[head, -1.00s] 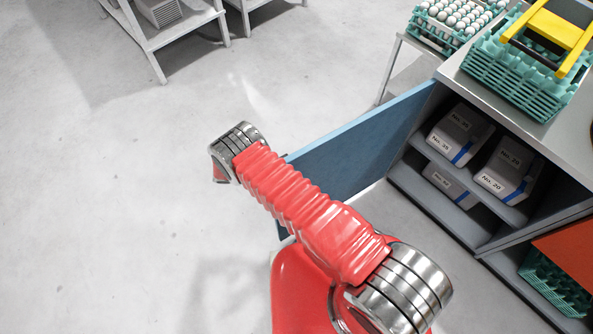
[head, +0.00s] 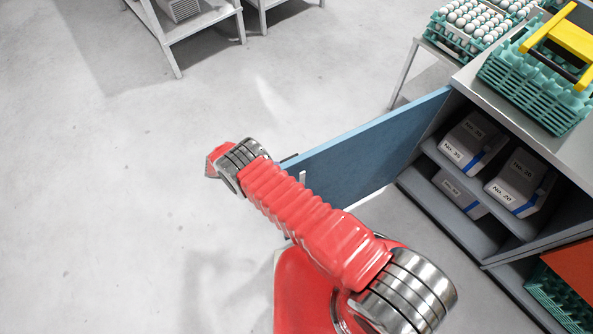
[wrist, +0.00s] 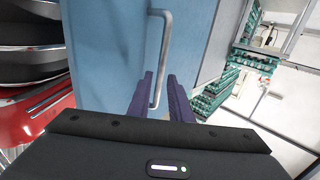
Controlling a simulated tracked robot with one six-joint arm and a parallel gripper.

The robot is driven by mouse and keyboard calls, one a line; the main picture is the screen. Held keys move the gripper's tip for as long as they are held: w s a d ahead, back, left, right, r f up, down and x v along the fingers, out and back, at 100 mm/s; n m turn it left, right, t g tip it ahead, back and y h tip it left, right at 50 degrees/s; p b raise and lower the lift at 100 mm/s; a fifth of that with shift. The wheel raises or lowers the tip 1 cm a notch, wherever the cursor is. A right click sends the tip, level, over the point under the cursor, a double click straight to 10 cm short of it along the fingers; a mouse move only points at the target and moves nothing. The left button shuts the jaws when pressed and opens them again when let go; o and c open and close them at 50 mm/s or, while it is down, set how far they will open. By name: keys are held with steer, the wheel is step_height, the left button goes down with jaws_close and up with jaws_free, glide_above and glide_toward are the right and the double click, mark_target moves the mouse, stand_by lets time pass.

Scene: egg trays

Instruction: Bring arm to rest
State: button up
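My arm (head: 310,220) reaches out over the floor beside an open blue door (head: 365,148) in the head view. My gripper is mostly hidden there behind the arm's end. In the wrist view, my gripper (wrist: 160,75) has its two purple fingers apart, with a visible gap. The door (wrist: 105,50) fills the left and middle of that view. Its grey bar handle (wrist: 164,45) runs down to the gap between the fingers in the picture. I cannot tell whether the fingers touch it.
The door belongs to a grey cabinet (head: 484,250) with labelled boxes (head: 468,143) on its shelves. A green crate (head: 535,85) and a yellow frame (head: 565,40) stand on top. Egg trays (head: 470,28) stand behind. The floor (head: 110,200) on the left is clear.

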steer(key=shift+a, duration=0.6)
